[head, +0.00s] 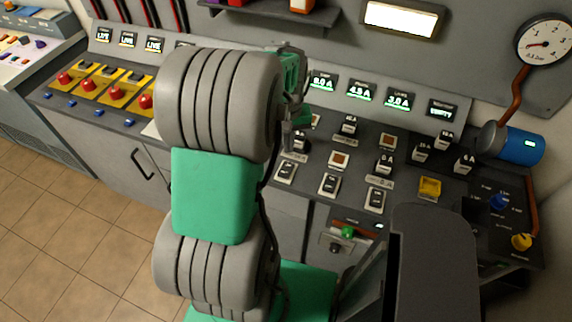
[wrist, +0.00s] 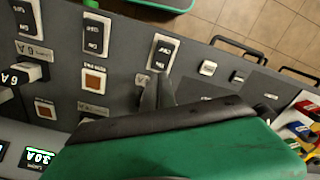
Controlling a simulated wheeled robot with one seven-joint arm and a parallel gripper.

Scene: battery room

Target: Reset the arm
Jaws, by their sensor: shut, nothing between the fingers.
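My arm, with grey ribbed joints and green links, rises through the middle of the head view and hides part of the console. My gripper (head: 288,148) hangs at the arm's far end, over the console's left-middle part, partly hidden behind a grey joint. In the wrist view my gripper's fingers (wrist: 157,92) are together and empty, above the panel by a black rocker switch (wrist: 162,54). Whether the fingertips touch the panel I cannot tell.
The console carries rocker switches (head: 329,184), orange square buttons (head: 339,160), black knobs and lit displays (head: 362,91). Red buttons on yellow plates (head: 104,92) stand left. A blue cylinder (head: 524,146) and a gauge (head: 545,43) are right. Tiled floor (head: 60,230) lies open at left.

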